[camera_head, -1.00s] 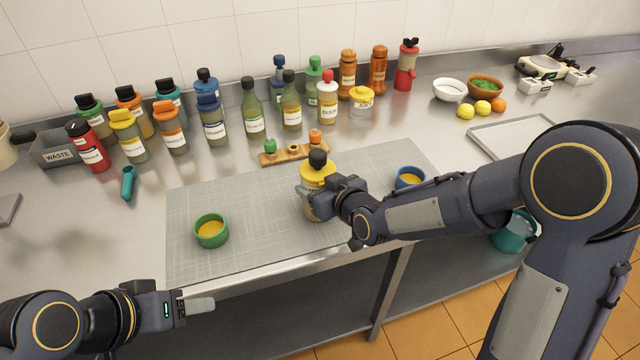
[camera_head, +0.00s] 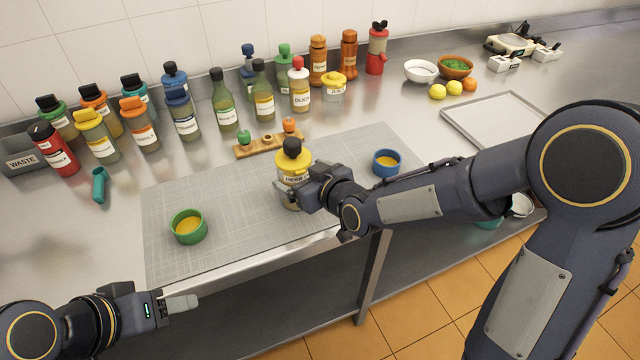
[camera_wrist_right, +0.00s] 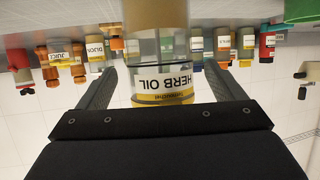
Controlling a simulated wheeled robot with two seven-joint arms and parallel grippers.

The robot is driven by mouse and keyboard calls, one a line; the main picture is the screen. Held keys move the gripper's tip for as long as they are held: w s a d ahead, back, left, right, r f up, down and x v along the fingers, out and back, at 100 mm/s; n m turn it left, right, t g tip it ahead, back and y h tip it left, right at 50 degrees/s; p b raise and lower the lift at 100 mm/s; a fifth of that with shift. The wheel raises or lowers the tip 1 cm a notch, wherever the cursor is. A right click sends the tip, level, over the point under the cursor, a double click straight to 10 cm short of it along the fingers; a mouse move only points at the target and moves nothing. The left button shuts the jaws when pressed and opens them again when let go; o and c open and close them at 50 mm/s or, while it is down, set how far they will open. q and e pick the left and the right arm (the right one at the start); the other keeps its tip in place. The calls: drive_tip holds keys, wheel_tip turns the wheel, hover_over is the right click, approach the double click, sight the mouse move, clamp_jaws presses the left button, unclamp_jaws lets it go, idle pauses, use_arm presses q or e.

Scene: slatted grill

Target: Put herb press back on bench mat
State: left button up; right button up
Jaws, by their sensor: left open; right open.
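The herb press (camera_head: 293,172) is a clear bottle with a yellow collar, a black knob and a HERB label. It stands upright on the grey bench mat (camera_head: 240,190), near its front edge. My right gripper (camera_head: 297,188) is open at the bottle and partly hides its lower body. In the right wrist view, the upside-down HERB OIL bottle (camera_wrist_right: 165,78) sits between the spread fingers (camera_wrist_right: 157,75), with a gap on both sides. My left gripper (camera_head: 182,304) is open and empty, in front of the bench at lower left.
A green cup (camera_head: 188,227) stands left of the press on the mat, and a blue cup (camera_head: 386,163) stands to its right. A wooden rack (camera_head: 262,146) is behind. Several bottles line the wall. An empty tray (camera_head: 490,122) lies at right.

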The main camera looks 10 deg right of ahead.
drive_tip(key=s+d+r+m+g+h, duration=0.2)
drive_tip(key=s+d+r+m, duration=0.15)
drive_tip(key=s+d, duration=1.15)
drive_tip(key=s+d+f+m+g, duration=0.1)
drive_tip(key=s+d+m+g, duration=0.1)
drive_tip(key=s, duration=0.4)
drive_tip(key=s+d+f+m+g+h, duration=0.1)
drive_tip(key=s+d+m, duration=0.1)
drive_tip(key=s, duration=0.4)
drive_tip(key=shift+s+g, duration=0.15)
drive_tip(key=shift+g, duration=0.25)
